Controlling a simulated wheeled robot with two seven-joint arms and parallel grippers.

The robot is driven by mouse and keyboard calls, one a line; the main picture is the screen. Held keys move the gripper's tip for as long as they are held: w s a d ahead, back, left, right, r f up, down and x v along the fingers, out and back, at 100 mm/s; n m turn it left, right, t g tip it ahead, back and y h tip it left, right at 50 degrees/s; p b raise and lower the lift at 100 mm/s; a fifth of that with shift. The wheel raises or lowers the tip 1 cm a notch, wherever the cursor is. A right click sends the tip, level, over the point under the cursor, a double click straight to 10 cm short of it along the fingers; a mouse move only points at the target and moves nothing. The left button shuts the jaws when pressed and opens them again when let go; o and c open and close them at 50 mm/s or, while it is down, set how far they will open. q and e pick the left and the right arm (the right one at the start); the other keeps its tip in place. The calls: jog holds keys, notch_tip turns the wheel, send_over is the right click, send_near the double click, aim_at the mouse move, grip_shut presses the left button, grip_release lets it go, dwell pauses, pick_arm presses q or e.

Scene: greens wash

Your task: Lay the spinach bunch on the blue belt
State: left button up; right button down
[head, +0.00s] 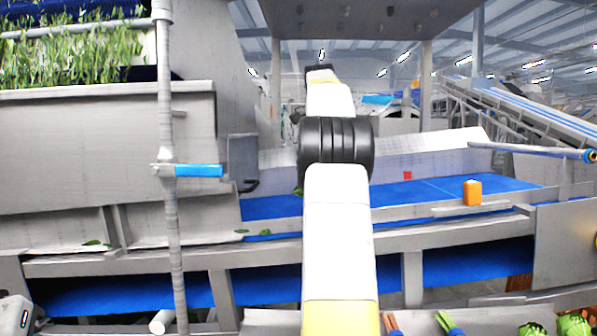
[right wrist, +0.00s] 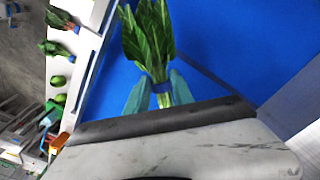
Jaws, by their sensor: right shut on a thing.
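In the right wrist view, my right gripper (right wrist: 160,82) is shut on the stem end of the spinach bunch (right wrist: 150,35). The bunch has dark green leaves, pale stems and a blue band, and its leaves point away from the gripper. Behind it lies the blue belt (right wrist: 225,35); I cannot tell whether the leaves touch it. In the head view, my arm reaches over the blue belt (head: 425,192) and hides the right gripper and nearly all of the bunch.
An orange box (head: 472,192) stands at the belt's near edge on the right. A grey upright pole (head: 168,240) with a blue grip stands at left. Other greens (head: 575,326) lie along the bottom right. Loose leaves (head: 96,243) lie on the metal ledge.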

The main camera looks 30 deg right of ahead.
jog(key=shift+s+d+f, duration=0.1)
jog(key=shift+s+f, duration=0.05)
jog(key=shift+f, duration=2.65)
jog(key=c, duration=1)
grip_release()
jog(key=r, duration=0.4)
jog(key=shift+w+a+r, duration=0.2)
jog(key=shift+r, duration=1)
jog(key=shift+a+r, duration=0.2)
jog(key=shift+r, duration=0.45)
